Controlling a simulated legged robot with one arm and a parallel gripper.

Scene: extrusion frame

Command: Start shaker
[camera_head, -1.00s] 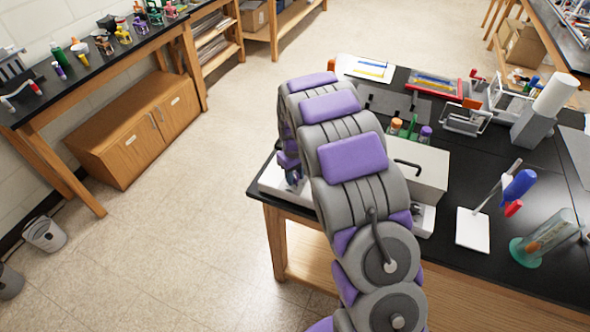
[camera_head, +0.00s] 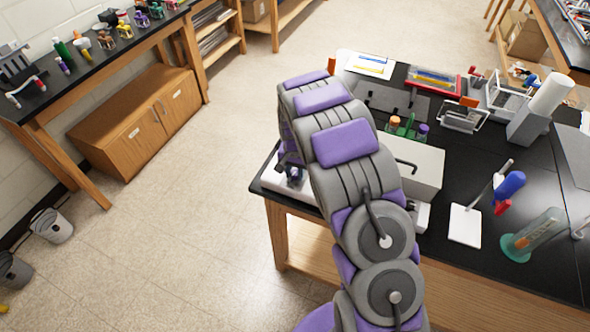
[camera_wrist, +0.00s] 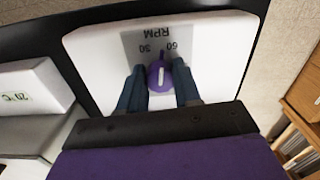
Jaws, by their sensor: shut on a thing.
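A purple knob (camera_wrist: 160,76) with a white pointer line sits on the panel. My gripper (camera_wrist: 160,88) has one dark blue finger on each side of the knob and is shut on it. In the head view the white base (camera_head: 285,186) shows at the table's near left corner. My arm hides much of it, and my gripper is mostly hidden there.
A grey-white box (camera_head: 420,172) stands right of my arm, with orange- and purple-capped bottles (camera_head: 408,127) behind it. Floor left of the table is clear.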

